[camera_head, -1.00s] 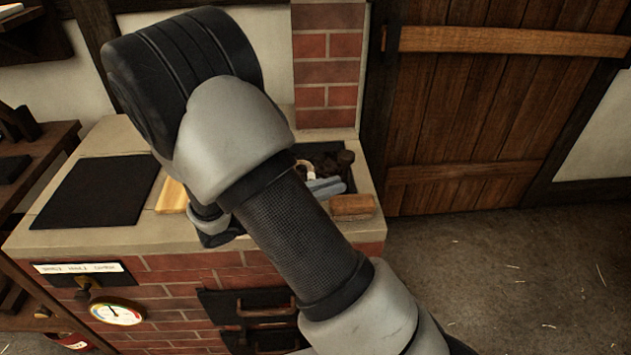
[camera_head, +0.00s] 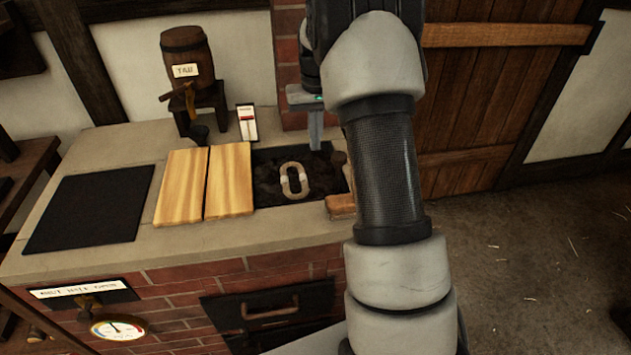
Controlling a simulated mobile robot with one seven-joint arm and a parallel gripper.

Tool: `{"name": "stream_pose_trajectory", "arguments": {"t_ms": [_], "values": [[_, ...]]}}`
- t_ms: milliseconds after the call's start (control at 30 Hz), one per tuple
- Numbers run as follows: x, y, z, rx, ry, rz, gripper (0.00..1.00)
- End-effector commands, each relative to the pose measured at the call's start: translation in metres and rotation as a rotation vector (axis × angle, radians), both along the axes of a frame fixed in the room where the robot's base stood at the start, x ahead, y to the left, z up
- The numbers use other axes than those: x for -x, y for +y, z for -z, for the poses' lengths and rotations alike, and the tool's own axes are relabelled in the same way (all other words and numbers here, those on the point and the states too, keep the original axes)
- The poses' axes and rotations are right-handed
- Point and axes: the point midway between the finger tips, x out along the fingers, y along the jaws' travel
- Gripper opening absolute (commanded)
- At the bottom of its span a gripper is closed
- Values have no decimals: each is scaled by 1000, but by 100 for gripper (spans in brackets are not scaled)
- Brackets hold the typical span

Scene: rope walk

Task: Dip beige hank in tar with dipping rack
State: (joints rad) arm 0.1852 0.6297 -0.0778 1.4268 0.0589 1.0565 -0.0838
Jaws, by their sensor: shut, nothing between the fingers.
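The beige hank (camera_head: 285,184), an oval ring with pale bands at its sides, lies in a dark opening (camera_head: 266,161) in the stone top. I cannot tell whether it rests on a rack or on the dark, lumpy contents. No dipping rack can be clearly made out. My gripper (camera_head: 316,146) is shut and empty, pointing down at the back right of the opening, above and behind the hank and apart from it. My arm hides part of the opening's right side.
Two wooden boards (camera_head: 182,187) lie left of the opening, and a black plate (camera_head: 90,208) farther left. A barrel labelled tar (camera_head: 187,58) stands behind on a stand, beside a small upright gauge (camera_head: 247,122). A wooden block (camera_head: 341,205) sits at the right edge.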

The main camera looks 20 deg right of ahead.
Motion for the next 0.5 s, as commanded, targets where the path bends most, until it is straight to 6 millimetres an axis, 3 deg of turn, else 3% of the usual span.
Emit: {"name": "stream_pose_trajectory", "arguments": {"t_ms": [367,500], "values": [[-10,-12,43,-4,33,9,0],[-10,-11,70,-4,35,9,0]]}}
